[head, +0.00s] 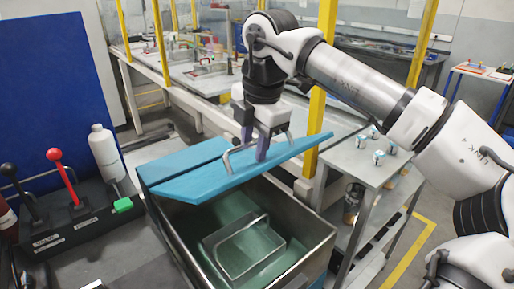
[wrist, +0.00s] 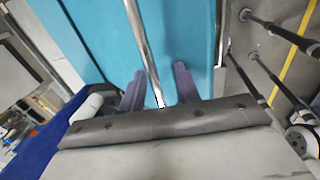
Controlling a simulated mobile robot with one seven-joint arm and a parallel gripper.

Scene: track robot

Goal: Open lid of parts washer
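The parts washer is an open-topped metal tank (head: 318,240) with a blue lid (head: 205,184) on top. The lid is partly raised and tilted, so the greenish inside and a wire basket (head: 243,250) show below it. A metal bar handle (head: 234,153) runs across the lid; it also shows in the wrist view (wrist: 140,45). My gripper (head: 255,147) is at this handle. In the wrist view its two purple fingers (wrist: 158,88) stand apart on either side of the bar, with visible space between them. Contact with the bar is unclear.
A metal cart (head: 350,165) with several small cans stands right of the washer. A yellow post (head: 322,90) rises behind it. At left are a lever panel (head: 75,222) with red and black levers, a white bottle (head: 106,155) and a blue panel (head: 45,90).

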